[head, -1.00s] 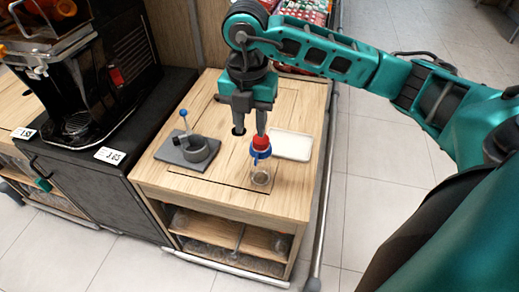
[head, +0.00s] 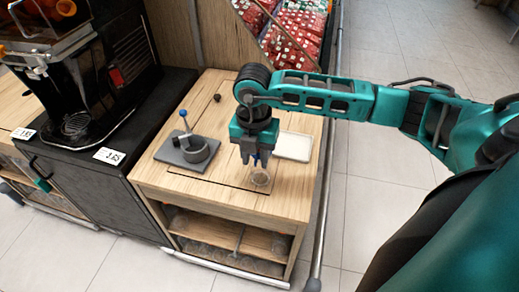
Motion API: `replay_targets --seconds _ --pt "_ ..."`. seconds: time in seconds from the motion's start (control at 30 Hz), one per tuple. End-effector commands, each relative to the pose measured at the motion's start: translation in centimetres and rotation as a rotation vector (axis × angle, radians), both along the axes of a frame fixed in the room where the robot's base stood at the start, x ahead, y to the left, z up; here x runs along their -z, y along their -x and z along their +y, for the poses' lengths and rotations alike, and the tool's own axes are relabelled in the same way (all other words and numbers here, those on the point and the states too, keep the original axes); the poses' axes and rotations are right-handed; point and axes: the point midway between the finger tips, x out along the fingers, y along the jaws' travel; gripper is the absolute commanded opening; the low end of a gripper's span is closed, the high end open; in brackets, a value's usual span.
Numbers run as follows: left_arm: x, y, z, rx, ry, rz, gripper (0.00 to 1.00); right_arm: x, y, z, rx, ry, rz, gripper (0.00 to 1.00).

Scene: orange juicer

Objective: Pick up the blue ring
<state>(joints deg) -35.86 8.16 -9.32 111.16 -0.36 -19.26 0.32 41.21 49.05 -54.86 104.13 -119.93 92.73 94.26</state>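My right gripper (head: 256,157) points down over the front right of the wooden stand, at a clear bottle or cup (head: 260,178). Its two fingers are apart, one on each side of a small strip of the blue ring (head: 256,161). Most of the ring is hidden behind the fingers, and I cannot tell whether they touch it. The red cap is hidden under the gripper.
A grey base with a dark round part (head: 195,150) and a blue-knobbed lever stands to the left. A white tray (head: 294,146) lies to the right. A black juicer (head: 95,85) stands on the black counter.

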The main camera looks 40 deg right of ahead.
Motion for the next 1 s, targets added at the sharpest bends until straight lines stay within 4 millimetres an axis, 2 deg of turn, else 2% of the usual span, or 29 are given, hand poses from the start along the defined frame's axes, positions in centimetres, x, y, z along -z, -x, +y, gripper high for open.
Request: replay_targets --seconds 0.07,0.43,1.0 --pt "0.01 0.02 -0.01 0.0 0.0 0.0 0.43 -0.02 0.0 0.01 0.0 0.0 0.0 0.34" --pt "0.0 0.02 -0.02 0.001 0.001 0.0 0.43 -0.06 -0.02 0.03 0.0 -0.001 -0.001 0.0" --pt "-0.06 0.01 -0.01 0.001 -0.001 0.0 0.43 -0.48 -0.06 0.03 0.0 -0.001 -0.002 0.0"
